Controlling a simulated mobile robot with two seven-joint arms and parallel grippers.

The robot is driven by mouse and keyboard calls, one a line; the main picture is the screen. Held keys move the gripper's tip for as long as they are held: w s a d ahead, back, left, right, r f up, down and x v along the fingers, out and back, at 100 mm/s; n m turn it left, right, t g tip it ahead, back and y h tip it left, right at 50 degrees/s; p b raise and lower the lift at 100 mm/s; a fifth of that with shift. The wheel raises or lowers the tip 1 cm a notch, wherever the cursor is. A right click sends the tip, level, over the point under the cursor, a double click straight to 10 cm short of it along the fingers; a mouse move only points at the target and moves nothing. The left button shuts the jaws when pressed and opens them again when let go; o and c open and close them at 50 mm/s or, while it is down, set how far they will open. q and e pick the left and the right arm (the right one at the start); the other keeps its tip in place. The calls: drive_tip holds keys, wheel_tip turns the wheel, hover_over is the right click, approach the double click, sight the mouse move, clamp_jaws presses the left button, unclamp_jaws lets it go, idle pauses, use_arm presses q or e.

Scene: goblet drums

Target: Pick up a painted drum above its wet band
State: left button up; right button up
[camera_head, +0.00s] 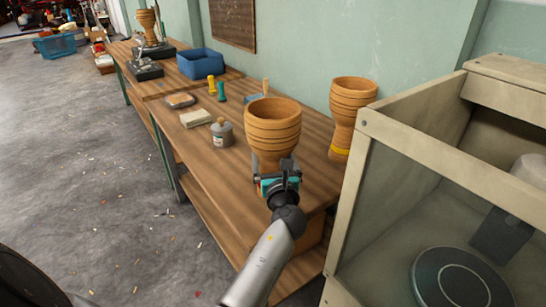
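A wooden goblet drum (273,125) with a grooved bowl stands upright near the front end of the long table (205,165). My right gripper (277,182) is in front of its lower part, below the bowl, and hides much of the stem. Teal shows around the gripper there; I cannot tell whether it is a painted band or gripper parts. Whether the fingers touch or close on the drum is hidden. A second drum (352,105) with a yellow band low on its stem stands behind to the right. My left gripper is out of view.
A wood-framed clear-walled cabinet (345,215) stands close on the right. A lidded grey pot (222,135), a pale block (195,118), yellow and teal bottles (221,92) and a blue bin (200,64) are further back on the table. Another drum (149,27) stands at the far end.

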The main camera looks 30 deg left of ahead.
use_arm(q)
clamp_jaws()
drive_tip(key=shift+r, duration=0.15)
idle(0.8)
